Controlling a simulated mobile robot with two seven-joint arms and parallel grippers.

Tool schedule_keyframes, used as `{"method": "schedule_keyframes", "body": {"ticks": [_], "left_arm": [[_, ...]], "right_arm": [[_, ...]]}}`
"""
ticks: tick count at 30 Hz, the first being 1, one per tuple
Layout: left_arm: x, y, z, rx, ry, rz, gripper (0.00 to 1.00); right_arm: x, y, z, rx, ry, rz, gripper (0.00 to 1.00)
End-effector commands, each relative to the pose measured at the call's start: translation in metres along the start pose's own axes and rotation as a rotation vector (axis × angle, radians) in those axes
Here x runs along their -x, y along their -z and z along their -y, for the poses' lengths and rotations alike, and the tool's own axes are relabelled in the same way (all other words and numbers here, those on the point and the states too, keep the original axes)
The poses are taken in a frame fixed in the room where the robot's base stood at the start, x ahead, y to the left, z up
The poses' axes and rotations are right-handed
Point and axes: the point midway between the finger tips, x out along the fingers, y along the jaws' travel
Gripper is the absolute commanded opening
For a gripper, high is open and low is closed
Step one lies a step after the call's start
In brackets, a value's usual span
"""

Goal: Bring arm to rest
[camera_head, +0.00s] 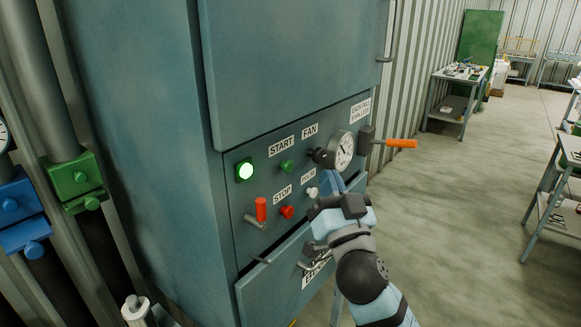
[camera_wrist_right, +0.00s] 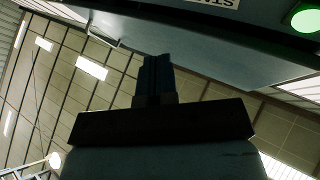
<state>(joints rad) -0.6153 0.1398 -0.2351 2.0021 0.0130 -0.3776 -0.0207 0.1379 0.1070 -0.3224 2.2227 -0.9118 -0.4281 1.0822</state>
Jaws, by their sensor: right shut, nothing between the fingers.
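My right arm comes in from the lower right in the head view. Its right gripper (camera_head: 318,210) is in front of the lower control panel of a large blue-grey cabinet (camera_head: 150,120). In the right wrist view the fingers (camera_wrist_right: 155,72) are shut together with nothing between them. Whether the gripper touches the panel cannot be told. The arm hides part of the panel and the drawer front below it. My left gripper is not in view.
Blue valves (camera_head: 20,210) and green valves (camera_head: 74,178) stand left. Open floor (camera_head: 450,220) lies right, with tables beyond.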

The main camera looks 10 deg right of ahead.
Motion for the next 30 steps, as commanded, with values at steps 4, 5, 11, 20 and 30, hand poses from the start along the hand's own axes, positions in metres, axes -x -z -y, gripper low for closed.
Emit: {"method": "schedule_keyframes", "body": {"ticks": [4,5,11,20,30], "left_arm": [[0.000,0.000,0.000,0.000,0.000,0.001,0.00],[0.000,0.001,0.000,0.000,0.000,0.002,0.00],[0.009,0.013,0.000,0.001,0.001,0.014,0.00],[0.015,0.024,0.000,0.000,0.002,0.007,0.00],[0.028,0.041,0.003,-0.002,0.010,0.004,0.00]], "right_arm": [[0.000,0.001,0.000,0.000,0.000,0.000,0.00],[-0.001,0.002,0.001,0.000,0.000,0.000,0.00],[-0.012,0.021,0.005,0.000,0.000,0.000,0.00],[0.060,-0.089,-0.020,0.091,-0.001,0.329,0.00],[0.259,-0.215,-0.051,0.189,0.080,0.859,0.00]]}}
